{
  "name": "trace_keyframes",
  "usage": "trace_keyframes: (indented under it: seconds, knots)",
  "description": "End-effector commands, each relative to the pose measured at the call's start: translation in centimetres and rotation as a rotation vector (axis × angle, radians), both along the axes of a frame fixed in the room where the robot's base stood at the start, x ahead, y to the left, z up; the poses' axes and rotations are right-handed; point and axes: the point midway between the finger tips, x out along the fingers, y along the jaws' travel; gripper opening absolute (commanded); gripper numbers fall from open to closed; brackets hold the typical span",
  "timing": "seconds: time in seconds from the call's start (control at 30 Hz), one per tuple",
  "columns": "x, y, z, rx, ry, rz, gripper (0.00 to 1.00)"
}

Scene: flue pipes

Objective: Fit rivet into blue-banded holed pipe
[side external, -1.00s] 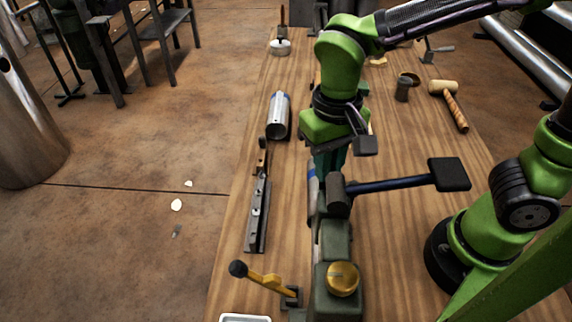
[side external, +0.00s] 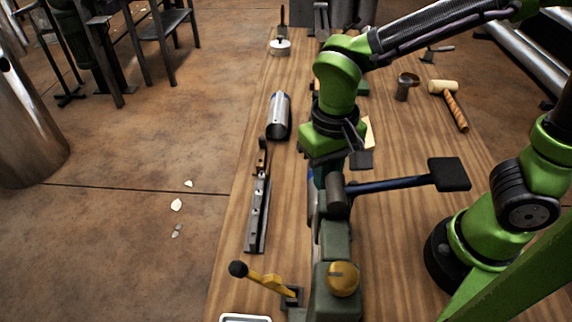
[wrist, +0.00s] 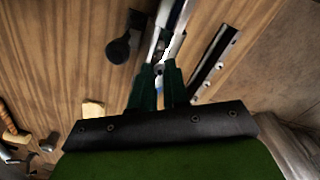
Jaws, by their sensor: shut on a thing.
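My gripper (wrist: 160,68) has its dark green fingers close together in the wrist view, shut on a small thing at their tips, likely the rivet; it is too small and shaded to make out. Just beyond the fingertips lies a pale, shiny pipe (wrist: 171,22) with a dark mark on it. A bit of blue shows between the fingers. In the side view the gripper is over the dark green bench machine (side external: 335,240), its tips hidden behind the machine's dark cylindrical head (side external: 338,190). I cannot tell whether the rivet touches a hole.
A grey pipe with a blue band (side external: 279,118) lies on the table to the left. A dark holed bar (side external: 258,215) lies nearer. A blue-shafted arm with a black pad (side external: 450,174) juts right. A yellow lever (side external: 265,280), brass knob (side external: 342,279) and mallet (side external: 455,107) are around.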

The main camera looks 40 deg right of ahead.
Motion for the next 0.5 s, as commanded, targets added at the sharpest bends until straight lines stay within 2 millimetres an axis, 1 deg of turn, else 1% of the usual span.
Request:
trace_keyframes:
  seconds: [0.5]
  knots:
    - [0.0,0.0,-2.1,-0.001,0.001,-0.001,0.00]
